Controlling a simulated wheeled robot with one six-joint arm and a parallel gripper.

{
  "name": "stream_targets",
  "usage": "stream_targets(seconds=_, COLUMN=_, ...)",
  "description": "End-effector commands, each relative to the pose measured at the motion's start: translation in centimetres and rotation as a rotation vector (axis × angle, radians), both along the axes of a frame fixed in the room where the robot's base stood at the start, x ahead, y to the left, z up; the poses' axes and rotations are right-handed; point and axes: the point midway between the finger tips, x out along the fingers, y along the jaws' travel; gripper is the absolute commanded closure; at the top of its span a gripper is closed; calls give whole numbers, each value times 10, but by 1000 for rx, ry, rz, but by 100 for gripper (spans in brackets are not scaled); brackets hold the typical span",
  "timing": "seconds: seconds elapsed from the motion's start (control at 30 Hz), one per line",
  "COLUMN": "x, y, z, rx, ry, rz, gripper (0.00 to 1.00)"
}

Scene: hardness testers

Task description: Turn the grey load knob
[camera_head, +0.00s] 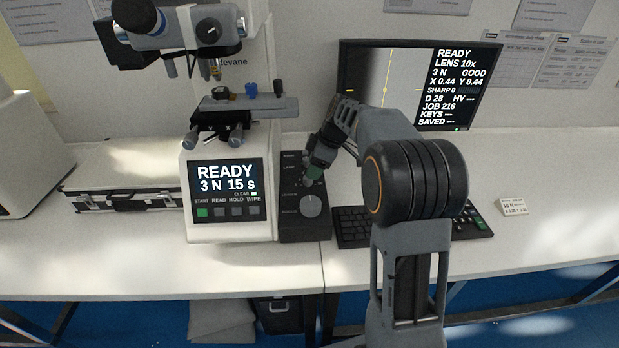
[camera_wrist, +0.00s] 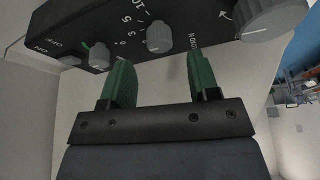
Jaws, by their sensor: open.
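The grey load knob (camera_wrist: 158,38) sits on a black control panel (camera_head: 290,226), with scale numbers around it and a LOAD N label beside it in the wrist view. My gripper (camera_wrist: 160,72) is open, its green fingers pointing at the panel. The load knob lies between the lines of the two fingers, and I see no finger closed on it. In the head view my gripper (camera_head: 308,181) is at the upper part of the panel and hides the load knob there.
A larger grey knob (camera_head: 311,205) is lower on the panel, right in the wrist view (camera_wrist: 272,18). A smaller grey knob (camera_wrist: 99,57) is at left. The tester screen (camera_head: 226,180) reads READY, 3 N, 15 s. A keyboard (camera_head: 354,228) and monitor (camera_head: 460,85) stand right.

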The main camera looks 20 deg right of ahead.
Motion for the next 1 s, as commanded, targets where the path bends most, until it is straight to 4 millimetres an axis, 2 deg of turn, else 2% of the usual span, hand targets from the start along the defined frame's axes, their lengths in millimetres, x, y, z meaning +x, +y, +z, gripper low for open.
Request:
stream_targets(seconds=0.1, x=2, y=7, z=-18, rx=1, ry=3, rz=0, gripper=44)
stream_targets(seconds=0.3, x=5, y=13, z=-35, rx=0, ry=1, rz=0, gripper=44)
stream_targets(seconds=0.73, x=6, y=16, z=-41, rx=0, ry=0, rz=0, gripper=44)
stream_targets(seconds=0.77, x=6, y=16, z=-41, rx=0, ry=0, rz=0, gripper=45)
stream_targets(seconds=1.0, x=6, y=16, z=-41, rx=0, ry=0, rz=0, gripper=68)
